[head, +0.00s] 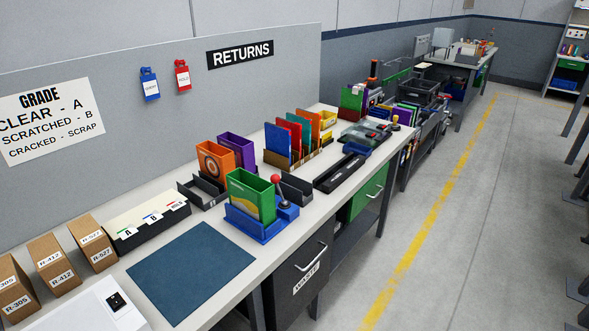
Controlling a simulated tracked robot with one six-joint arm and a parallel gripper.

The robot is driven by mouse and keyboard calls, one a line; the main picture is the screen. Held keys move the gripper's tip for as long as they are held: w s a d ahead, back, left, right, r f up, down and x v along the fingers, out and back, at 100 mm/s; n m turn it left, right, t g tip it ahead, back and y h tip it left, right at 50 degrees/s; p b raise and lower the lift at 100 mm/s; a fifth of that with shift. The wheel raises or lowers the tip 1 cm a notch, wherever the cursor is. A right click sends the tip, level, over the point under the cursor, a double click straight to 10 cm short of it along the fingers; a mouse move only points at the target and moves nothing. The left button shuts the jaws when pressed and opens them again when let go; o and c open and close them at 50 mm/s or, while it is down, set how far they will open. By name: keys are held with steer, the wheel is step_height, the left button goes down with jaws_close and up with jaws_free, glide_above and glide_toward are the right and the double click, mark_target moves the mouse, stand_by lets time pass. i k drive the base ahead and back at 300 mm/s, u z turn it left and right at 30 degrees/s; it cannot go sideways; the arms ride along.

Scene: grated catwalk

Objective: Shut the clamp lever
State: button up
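A blue clamp fixture (248,230) stands on the bench near its front edge and holds a green case (252,197) upright. The clamp lever (279,192) is a dark stem with a red ball knob at the right side of the fixture. The lever stands roughly upright beside the green case, its knob pointing up. The foot of the lever is too small to make out clearly. My gripper is not in this view, so its place relative to the lever does not show.
A dark blue mat (190,272) lies clear in front of the fixture's left. A black tray (341,172), dark holders and a row of coloured cases (290,140) stand close behind and right. The floor aisle (460,230) is open.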

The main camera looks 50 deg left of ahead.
mark_target(275, 179)
steer(key=i, duration=0.8)
steer(key=u, duration=3.45)
steer(key=i, duration=0.5)
steer(key=z, duration=0.1)
